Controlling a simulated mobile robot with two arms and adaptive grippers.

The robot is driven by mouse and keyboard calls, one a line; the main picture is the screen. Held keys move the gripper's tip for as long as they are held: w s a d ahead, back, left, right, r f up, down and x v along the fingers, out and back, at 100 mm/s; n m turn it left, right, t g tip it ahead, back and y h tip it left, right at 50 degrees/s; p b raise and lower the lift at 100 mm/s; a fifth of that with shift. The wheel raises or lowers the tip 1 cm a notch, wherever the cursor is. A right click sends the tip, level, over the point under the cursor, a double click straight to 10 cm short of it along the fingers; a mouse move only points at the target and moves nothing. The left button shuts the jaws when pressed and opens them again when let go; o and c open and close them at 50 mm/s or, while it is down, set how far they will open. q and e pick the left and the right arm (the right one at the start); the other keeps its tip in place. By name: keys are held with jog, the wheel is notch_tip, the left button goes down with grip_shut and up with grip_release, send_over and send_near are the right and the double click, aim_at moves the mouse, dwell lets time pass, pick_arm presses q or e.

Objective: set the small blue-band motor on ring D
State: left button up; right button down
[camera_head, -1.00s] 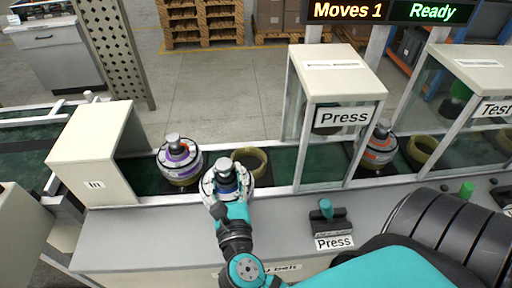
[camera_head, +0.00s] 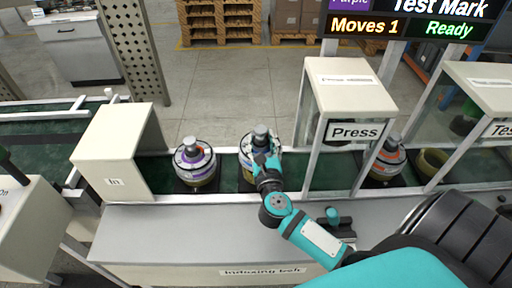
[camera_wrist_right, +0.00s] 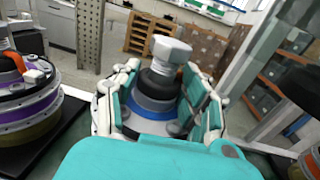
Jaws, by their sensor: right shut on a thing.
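The small motor with the blue band (camera_wrist_right: 150,105) stands upright between the fingers of my right gripper (camera_wrist_right: 158,98) in the wrist view. In the head view, my right gripper (camera_head: 264,164) is shut on this motor (camera_head: 261,135) from the front. The motor is over the belt place between the purple-band motor and the Press. No ring letter is readable. My left gripper is out of view.
The purple-band motor (camera_head: 194,160) stands close on the left. The Press housing (camera_head: 350,88) and its post are close on the right. Beyond are an orange-band motor (camera_head: 386,160) and an empty olive ring (camera_head: 431,160). The grey front ledge (camera_head: 180,225) is clear at left.

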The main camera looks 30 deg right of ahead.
aim_at(261, 149)
jog(key=shift+w+f, duration=0.1)
jog(key=shift+f, duration=1.4)
jog(key=shift+f+b, duration=0.1)
jog(key=shift+b, duration=0.2)
jog(key=c, duration=0.7)
grip_release()
jog(key=shift+f, duration=0.2)
jog(key=shift+r, duration=0.1)
jog(key=shift+b+v, duration=1.3)
jog(key=shift+v, duration=4.85)
